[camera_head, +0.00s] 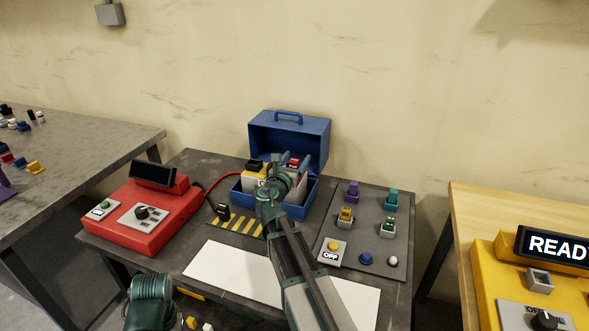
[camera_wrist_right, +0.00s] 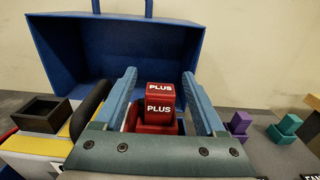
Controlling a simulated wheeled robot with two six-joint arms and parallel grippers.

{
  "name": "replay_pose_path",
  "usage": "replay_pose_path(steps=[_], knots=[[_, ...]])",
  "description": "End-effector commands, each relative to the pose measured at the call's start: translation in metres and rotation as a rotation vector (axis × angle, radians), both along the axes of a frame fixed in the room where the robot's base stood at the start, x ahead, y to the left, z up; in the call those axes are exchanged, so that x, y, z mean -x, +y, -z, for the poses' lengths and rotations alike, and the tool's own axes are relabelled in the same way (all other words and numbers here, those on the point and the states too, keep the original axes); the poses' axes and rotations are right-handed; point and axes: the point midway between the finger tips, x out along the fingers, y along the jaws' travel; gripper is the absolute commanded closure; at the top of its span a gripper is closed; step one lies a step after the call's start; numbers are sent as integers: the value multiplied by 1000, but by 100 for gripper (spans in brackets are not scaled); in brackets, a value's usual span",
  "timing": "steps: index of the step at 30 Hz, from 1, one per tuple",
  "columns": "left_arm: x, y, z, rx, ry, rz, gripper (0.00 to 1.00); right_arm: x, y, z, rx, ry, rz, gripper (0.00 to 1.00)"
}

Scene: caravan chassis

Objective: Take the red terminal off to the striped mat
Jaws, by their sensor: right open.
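The red terminal (camera_wrist_right: 160,107), marked PLUS, sits upright at the blue box; it also shows in the head view (camera_head: 294,161). My right gripper (camera_head: 289,168) is over the box. In the wrist view its two blue-grey fingers (camera_wrist_right: 160,92) stand open on either side of the red terminal, apart from it as far as I can tell.
The blue box's open lid (camera_head: 290,135) stands behind the gripper. A black square socket (camera_wrist_right: 41,114) is at the left. A red device (camera_head: 140,215) with a red cable (camera_head: 212,185) stands left; a grey panel (camera_head: 372,225) with terminals and buttons lies right.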

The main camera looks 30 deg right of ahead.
Motion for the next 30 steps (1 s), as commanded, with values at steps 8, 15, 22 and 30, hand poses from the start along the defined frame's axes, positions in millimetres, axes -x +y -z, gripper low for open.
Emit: replay_pose_path(steps=[8,15,22,30], knots=[[0,0,0,0,0,0,100,-12,-14,0,0,0,0,28],[0,0,0,0,0,0,100,-12,-14,0,0,0,0,56],[0,0,0,0,0,0,100,-12,-14,0,0,0,1,98],[0,0,0,0,0,0,100,-12,-14,0,0,0,1,100]])
